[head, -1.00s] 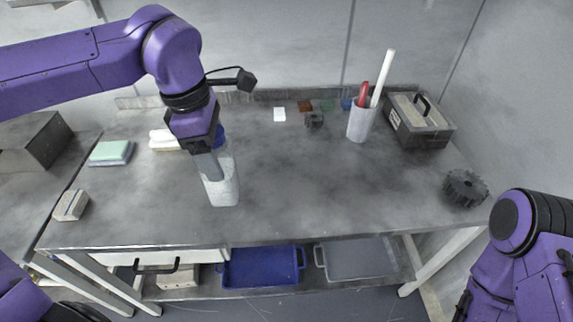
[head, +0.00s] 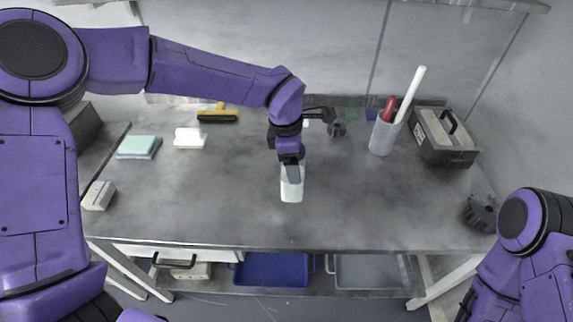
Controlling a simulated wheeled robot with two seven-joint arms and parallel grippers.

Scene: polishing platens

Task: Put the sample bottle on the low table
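The sample bottle, a white bottle (head: 291,189), is over the middle of a grey worktable (head: 220,215). My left gripper (head: 290,172) points down at its top and is shut on it; the fingers and the bottle's cap are mostly hidden. I cannot tell whether the bottle's base touches the tabletop. A second grey surface (head: 97,156) adjoins the worktable on the left, mostly hidden by my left arm. I cannot tell which surface is the low table. My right arm is at the lower right, with its gripper out of view.
A cup with rods (head: 381,138), a toolbox (head: 447,150) and a dark gear-like part (head: 481,212) stand at the right. A brush (head: 218,117), white block (head: 189,138), green pad (head: 138,146) and pale block (head: 98,195) lie left. Blue (head: 272,272) and grey (head: 368,272) trays sit below.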

